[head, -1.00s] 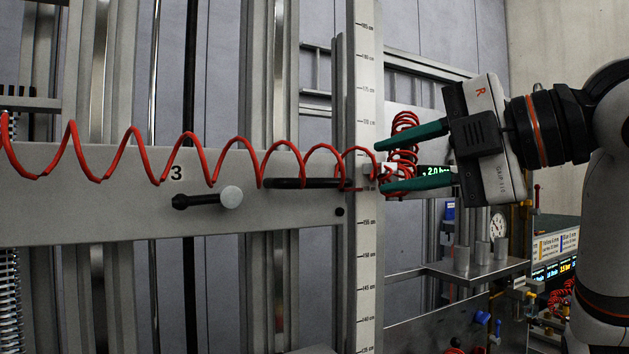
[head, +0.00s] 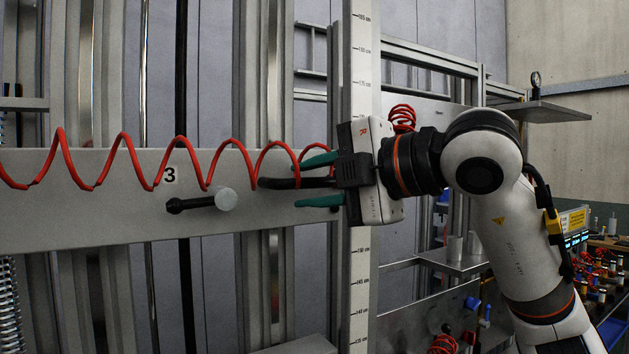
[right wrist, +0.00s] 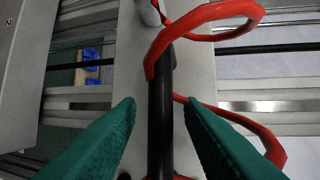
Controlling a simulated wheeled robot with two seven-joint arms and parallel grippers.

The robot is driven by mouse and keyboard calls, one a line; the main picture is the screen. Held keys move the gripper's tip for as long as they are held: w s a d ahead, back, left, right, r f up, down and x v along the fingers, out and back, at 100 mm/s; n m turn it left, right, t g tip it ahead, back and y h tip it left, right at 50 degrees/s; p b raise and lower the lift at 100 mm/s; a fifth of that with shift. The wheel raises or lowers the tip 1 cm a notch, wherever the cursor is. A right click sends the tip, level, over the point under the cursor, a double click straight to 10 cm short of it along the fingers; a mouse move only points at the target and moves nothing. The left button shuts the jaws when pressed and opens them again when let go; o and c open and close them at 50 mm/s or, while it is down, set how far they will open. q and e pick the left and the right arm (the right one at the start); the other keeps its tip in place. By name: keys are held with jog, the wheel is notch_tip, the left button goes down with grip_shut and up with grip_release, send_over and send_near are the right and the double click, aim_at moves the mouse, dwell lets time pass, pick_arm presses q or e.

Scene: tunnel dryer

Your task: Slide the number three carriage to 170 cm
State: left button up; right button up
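The number three carriage (head: 110,215) is a wide grey plate marked "3" across the left of the head view. A black handle bar (head: 285,183) sticks out near its right end; a black lever with a pale round knob (head: 227,199) sits left of it. My right gripper (head: 318,181) is open, with one teal finger above the handle bar and one below. In the right wrist view, the bar (right wrist: 160,120) runs between the spread fingers (right wrist: 160,103), with gaps on both sides. The upright scale (head: 360,290) is partly hidden behind my right gripper. My left gripper is out of view.
A red coiled hose (head: 125,150) hangs in front of the carriage and loops across the handle bar (right wrist: 160,60) in the wrist view. Upright metal rails stand behind. A small metal shelf (head: 470,262) with cylinders lies right of the scale.

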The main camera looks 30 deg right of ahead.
grip_shut()
notch_tip(320, 180, up, 11)
jog(key=p, duration=0.6)
jog(key=shift+d+f, duration=0.1)
jog(key=shift+f, duration=0.2)
jog(key=shift+o, duration=0.3)
grip_release()
jog(key=shift+f, duration=0.1)
